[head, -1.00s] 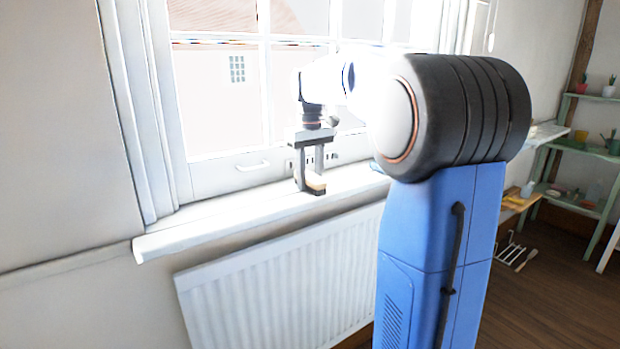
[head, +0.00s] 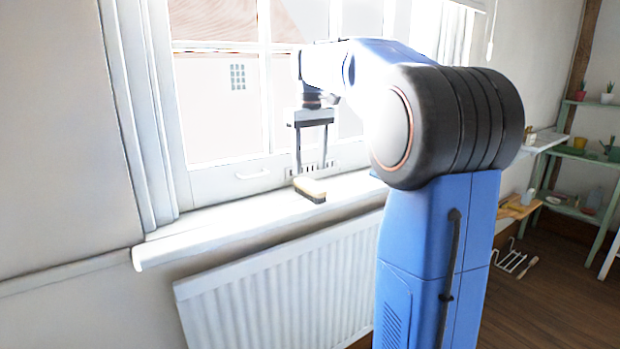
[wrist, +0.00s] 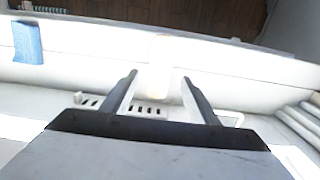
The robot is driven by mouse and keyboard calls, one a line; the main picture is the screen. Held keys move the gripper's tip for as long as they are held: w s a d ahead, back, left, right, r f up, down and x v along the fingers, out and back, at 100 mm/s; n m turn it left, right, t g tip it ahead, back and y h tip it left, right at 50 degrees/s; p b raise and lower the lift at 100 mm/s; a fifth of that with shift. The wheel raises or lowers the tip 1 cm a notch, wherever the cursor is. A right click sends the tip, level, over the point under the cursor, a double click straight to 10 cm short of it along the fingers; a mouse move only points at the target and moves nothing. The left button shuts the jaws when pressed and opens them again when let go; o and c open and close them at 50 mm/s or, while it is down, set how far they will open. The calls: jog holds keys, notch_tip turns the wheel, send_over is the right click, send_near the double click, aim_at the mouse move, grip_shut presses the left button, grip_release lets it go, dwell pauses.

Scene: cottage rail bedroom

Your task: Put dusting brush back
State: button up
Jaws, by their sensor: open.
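The dusting brush (head: 310,190), with a pale top and a dark lower edge, lies on the white windowsill (head: 215,229) near the window. My gripper (head: 312,168) is open and points down just above the brush, with its fingers apart and empty. In the wrist view, the two fingers (wrist: 160,78) are spread, and a pale, washed-out shape that looks like the brush (wrist: 158,84) shows between and beyond their tips. Its outline is hard to tell from the bright sill there.
A white radiator (head: 270,275) hangs under the sill. The window frame (head: 225,185) with a handle stands behind. A blue cloth-like thing (wrist: 28,42) lies on the sill. At right are green shelves (head: 585,155) with pots. The sill left of the brush is clear.

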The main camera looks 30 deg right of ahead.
aim_at(310, 184)
jog(key=shift+r, duration=2.4)
jog(key=s+a+f+t, duration=0.1)
jog(key=s+a+f, duration=0.4)
jog(key=s, duration=0.3)
jog(key=s+a+f+t, duration=0.1)
jog(key=s+a+f, duration=0.45)
jog(key=s, duration=0.25)
jog(key=s+a+f+t, duration=0.1)
jog(key=s+a+f, duration=0.1)
jog(key=s+f, duration=0.5)
jog(key=s+a+f+t, duration=0.1)
jog(key=s+a+f, duration=0.2)
jog(key=s+f, duration=0.4)
notch_tip(310, 184, down, 3)
jog(key=shift+s+a+f+t, duration=0.1)
jog(key=shift+s+a+t, duration=0.05)
jog(key=shift+t, duration=0.25)
